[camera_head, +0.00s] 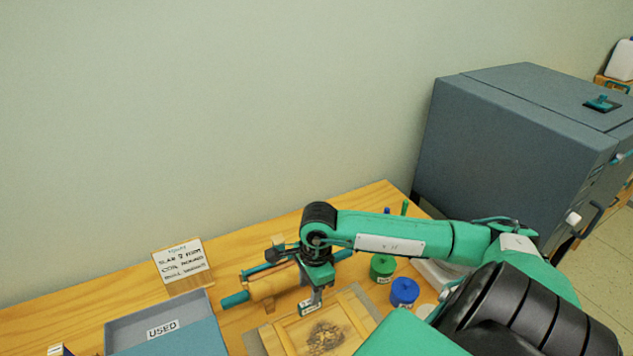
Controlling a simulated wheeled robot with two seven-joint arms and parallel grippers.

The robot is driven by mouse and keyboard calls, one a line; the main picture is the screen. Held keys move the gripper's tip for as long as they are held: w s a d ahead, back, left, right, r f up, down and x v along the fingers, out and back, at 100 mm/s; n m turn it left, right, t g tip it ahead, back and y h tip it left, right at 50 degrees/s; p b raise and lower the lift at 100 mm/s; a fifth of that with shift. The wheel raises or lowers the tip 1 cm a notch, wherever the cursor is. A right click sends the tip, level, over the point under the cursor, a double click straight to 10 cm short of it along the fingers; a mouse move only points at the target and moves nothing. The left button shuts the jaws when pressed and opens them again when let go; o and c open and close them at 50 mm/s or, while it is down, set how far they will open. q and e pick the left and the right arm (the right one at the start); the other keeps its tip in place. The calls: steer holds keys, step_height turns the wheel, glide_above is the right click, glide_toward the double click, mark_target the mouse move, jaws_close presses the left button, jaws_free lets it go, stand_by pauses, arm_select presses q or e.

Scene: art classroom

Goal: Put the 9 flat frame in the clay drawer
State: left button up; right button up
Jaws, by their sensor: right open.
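A light wooden frame (289,337) lies flat on the table, around a slab with a dark mark; its near part is cut off by the picture edge. I cannot read a 9 on it. My right gripper (310,303) is open above the frame's far edge, pointing down. A small pale label shows at its fingers; I cannot tell whether they touch the frame. No drawer marked clay shows. My left gripper is not in view.
A rolling pin (270,287) with teal handles lies behind the frame. A grey-blue box (200,305) marked USED stands left, before a handwritten sign (181,262). Green (382,268) and blue (404,291) jars stand right. A large grey cabinet (520,130) is beyond.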

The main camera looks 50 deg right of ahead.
steer(key=shift+s+a+f, duration=0.1)
steer(key=shift+f, duration=0.35)
steer(key=f+p, duration=0.1)
steer(key=f, duration=0.1)
steer(key=f+p, duration=0.1)
steer(key=f, duration=0.1)
steer(key=shift+s+a+f, duration=0.15)
steer(key=shift+s+a, duration=0.05)
steer(key=shift+f, duration=0.25)
jaws_close()
